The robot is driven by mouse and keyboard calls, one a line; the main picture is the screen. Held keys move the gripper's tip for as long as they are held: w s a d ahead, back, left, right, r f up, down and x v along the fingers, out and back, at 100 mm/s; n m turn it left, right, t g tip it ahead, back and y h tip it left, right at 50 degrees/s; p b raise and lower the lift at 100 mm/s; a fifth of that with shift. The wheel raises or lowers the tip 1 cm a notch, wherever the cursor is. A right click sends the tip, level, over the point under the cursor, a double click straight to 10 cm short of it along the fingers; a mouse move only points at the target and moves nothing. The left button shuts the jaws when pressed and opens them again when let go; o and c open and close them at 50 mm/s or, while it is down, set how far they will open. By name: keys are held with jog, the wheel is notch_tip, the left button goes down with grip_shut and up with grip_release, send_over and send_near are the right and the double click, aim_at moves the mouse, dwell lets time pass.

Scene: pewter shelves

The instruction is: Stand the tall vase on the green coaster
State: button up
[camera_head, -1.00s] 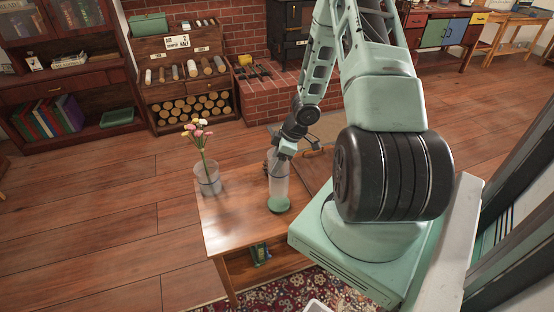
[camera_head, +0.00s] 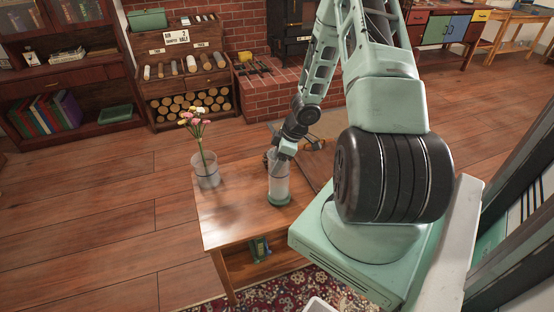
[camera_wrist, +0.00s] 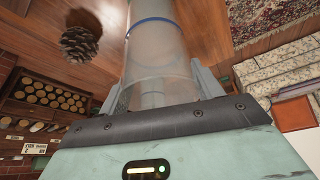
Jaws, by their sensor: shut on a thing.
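The tall vase (camera_head: 279,172) is a clear, frosted cylinder, held upright over the table in the head view. My gripper (camera_head: 284,153) is shut on its upper part. In the wrist view the vase (camera_wrist: 158,55), with a blue ring round it, runs from between the fingers of my gripper (camera_wrist: 152,92) to the top edge. The green coaster (camera_head: 279,200) shows at the vase's foot and partly through its clear wall. I cannot tell whether the foot touches the coaster.
A glass vase with flowers (camera_head: 206,172) stands on the wooden table (camera_head: 235,222), left of the held vase. A pine cone (camera_wrist: 80,44) shows in the wrist view. The table's front left is clear. A patterned rug (camera_head: 290,292) lies below.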

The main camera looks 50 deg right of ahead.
jog(key=shift+f+b, duration=0.5)
jog(key=shift+f, duration=0.1)
dwell(0.4)
jog(key=o, duration=1.7)
jog(key=p+v, duration=0.6)
jog(key=v, duration=1.1)
jog(key=shift+r, duration=0.25)
